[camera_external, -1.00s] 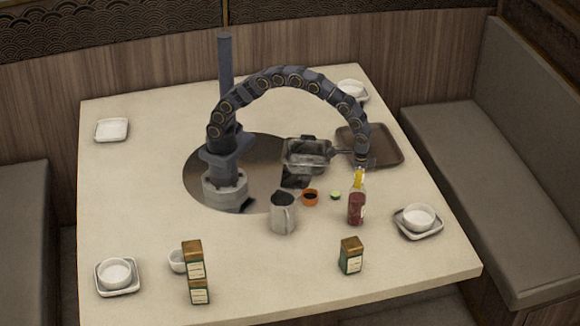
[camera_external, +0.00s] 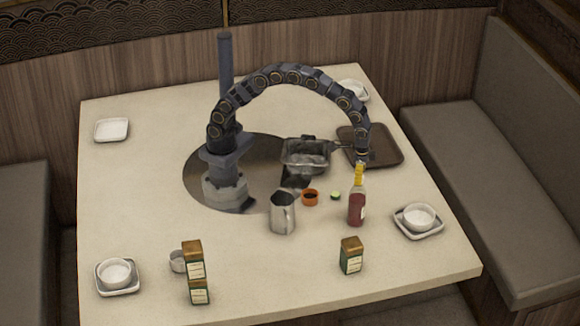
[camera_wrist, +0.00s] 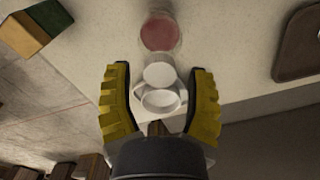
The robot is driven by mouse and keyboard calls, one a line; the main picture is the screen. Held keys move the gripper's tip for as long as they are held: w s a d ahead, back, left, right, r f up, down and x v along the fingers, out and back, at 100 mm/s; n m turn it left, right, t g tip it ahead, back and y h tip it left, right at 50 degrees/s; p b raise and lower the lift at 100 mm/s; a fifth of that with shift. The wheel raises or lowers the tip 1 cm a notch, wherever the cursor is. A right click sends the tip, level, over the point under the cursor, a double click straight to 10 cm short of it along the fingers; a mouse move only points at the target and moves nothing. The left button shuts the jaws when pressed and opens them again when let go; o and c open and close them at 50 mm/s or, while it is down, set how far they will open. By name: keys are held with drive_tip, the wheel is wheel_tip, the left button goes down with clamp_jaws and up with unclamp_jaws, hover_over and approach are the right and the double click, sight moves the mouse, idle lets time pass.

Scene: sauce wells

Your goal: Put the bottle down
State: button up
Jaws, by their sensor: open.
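The bottle (camera_external: 356,208) holds red sauce and stands upright on the table, right of the metal jug, in the external view. My gripper (camera_external: 360,170) is directly above its top, pointing down. In the wrist view, the yellow ribbed fingers (camera_wrist: 160,100) are spread apart on either side of pale round shapes. A blurred red disc (camera_wrist: 160,33) shows beyond them, likely sauce seen through the bottle. The exact gap between the fingers and bottle neck cannot be told.
A metal jug (camera_external: 282,214), an orange cup (camera_external: 310,197) and a small green item (camera_external: 335,195) stand left of the bottle. A green-and-brown box (camera_external: 351,256) is in front. A bowl (camera_external: 418,216) stands right, a brown tray (camera_external: 385,155) behind.

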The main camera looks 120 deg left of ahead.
wheel_tip(320, 180, up, 10)
drive_tip(key=shift+f, duration=0.15)
